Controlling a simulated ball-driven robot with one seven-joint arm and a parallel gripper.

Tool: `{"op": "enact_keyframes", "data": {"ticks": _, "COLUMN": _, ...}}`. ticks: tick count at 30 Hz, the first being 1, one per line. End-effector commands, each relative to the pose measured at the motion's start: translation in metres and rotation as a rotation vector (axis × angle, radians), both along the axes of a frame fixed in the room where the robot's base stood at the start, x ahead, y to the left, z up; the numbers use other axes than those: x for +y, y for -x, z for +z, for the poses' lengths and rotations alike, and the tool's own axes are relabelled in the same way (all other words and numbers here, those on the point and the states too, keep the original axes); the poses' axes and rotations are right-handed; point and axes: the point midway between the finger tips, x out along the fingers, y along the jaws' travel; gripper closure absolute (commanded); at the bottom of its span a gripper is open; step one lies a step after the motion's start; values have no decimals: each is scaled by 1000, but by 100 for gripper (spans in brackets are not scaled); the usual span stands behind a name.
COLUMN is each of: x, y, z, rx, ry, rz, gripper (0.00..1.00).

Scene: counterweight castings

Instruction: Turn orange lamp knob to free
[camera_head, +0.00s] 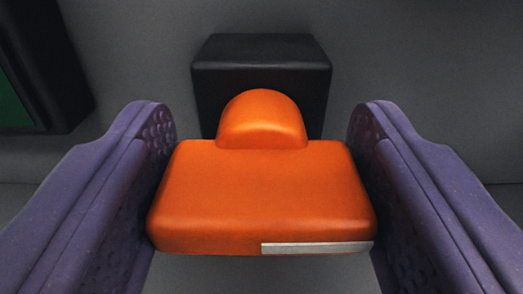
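The orange knob (262,190) fills the middle of the view. It has a wide block with rounded corners and a rounded dome at its far side. A pale strip (317,247) lies along the right half of its near lower edge. My gripper (262,130) has two purple fingers with dimpled pads, one on each side of the knob. No clear gap shows between the pads and the knob's left and right sides, so the fingers look shut on it. The markings for the knob's positions are not in view.
A black block (262,62) stands directly behind the knob against a grey surface (430,60). A dark-framed item with a green face (14,100) is at the far left edge. The grey area to the right is clear.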

Motion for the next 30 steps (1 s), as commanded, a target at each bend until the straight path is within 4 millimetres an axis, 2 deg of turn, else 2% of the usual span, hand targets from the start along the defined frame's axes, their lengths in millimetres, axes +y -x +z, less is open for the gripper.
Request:
{"op": "enact_keyframes", "data": {"ticks": 8, "x": 0, "y": 0, "z": -1, "rx": -1, "ry": 28, "rz": 0, "gripper": 66}}
{"op": "enact_keyframes", "data": {"ticks": 14, "x": 1, "y": 0, "z": -3, "rx": -1, "ry": 123, "rz": 0, "gripper": 66}}
{"op": "enact_keyframes", "data": {"ticks": 30, "x": 4, "y": 0, "z": -3, "rx": -1, "ry": 610, "rz": 1, "gripper": 66}}
